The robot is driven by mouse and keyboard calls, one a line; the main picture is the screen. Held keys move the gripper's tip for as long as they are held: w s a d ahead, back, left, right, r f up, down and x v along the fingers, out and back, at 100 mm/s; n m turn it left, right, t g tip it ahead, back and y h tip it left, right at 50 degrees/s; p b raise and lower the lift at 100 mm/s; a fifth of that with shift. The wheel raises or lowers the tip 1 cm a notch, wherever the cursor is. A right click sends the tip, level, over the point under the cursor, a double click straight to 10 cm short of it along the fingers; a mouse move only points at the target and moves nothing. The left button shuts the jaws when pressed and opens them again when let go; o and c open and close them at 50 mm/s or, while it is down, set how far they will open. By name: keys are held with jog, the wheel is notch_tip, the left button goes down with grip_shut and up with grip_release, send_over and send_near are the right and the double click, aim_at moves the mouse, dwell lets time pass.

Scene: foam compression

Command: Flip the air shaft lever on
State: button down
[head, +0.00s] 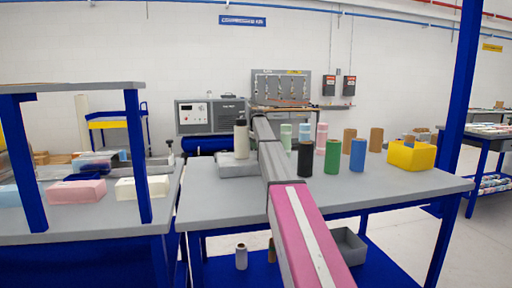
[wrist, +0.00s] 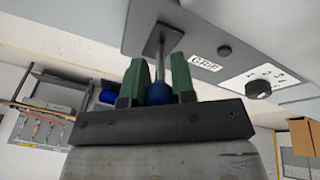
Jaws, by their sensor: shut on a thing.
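In the wrist view, my gripper (wrist: 157,64) has its two green fingers closed on either side of the blue ball knob of the lever (wrist: 159,93). The lever's metal stem rises from the knob to a square plate on the light grey machine panel (wrist: 230,30). The panel carries a label reading GRIP and a black dial with numbers. In the head view my arm reaches forward over the table, and its far end is by a grey base (head: 238,164) with a pale cylinder (head: 241,140) on it. The lever and my fingers cannot be made out there.
The grey table (head: 420,186) holds several coloured rolls to the right of my arm and a yellow bin (head: 411,155). A side bench (head: 105,222) with foam blocks stands at left. A blue post (head: 457,110) rises at right. A grey tray (head: 349,246) lies below the table.

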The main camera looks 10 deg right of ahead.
jog(key=w+g, duration=0.2)
jog(key=g, duration=0.1)
jog(key=shift+w+r, duration=0.1)
jog(key=shift+r, duration=0.15)
jog(key=shift+w+f+g, duration=0.1)
jog(key=shift+w+g, duration=0.3)
jog(key=shift+g, duration=0.7)
jog(key=c, duration=0.9)
grip_release()
jog(key=shift+c, duration=0.2)
